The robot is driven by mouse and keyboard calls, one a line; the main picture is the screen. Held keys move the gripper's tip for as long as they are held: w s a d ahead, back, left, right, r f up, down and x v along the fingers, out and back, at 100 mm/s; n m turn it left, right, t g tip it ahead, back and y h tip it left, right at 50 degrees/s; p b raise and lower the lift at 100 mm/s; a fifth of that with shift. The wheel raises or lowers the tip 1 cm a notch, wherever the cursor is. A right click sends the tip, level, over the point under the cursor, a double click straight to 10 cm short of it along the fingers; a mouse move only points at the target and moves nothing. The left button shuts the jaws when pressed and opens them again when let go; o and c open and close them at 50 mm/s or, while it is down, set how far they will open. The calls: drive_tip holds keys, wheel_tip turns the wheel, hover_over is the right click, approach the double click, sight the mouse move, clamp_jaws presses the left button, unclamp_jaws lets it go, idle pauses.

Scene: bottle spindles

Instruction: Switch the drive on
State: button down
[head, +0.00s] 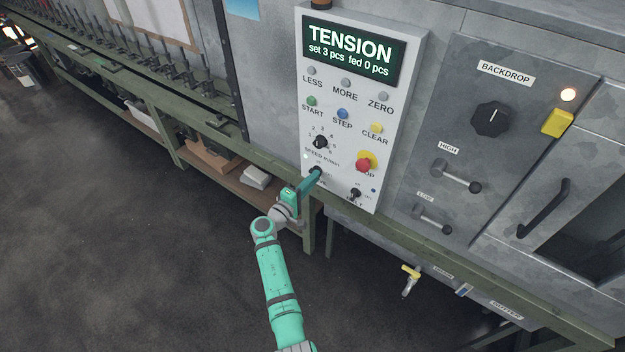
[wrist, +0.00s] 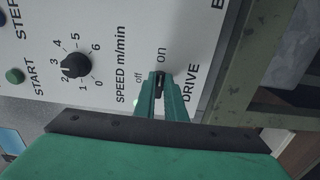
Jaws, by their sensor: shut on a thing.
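The drive switch (wrist: 159,83) is a small black knob on the white control panel (head: 335,115). It sits by the printed words "off", "on" and "DRIVE" in the wrist view. My gripper (wrist: 160,78) has its two green fingers closed on the sides of this knob. The fingers hide part of the knob, so I cannot tell which word it points to. In the head view my gripper (head: 317,174) reaches the panel's lower left, below the speed dial (head: 320,142). The display (head: 348,50) reads "TENSION, set 3 pcs fed 0 pcs".
A red stop button (head: 363,165) and another small switch (head: 355,193) are right of my gripper. Coloured buttons sit above. A grey cabinet with the backdrop knob (head: 491,119) and two levers stands at right. A green bench rail (head: 262,160) runs along the left.

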drive_tip(key=c, duration=1.8)
unclamp_jaws()
drive_tip(key=v, duration=1.1)
drive_tip(key=shift+f, duration=0.1)
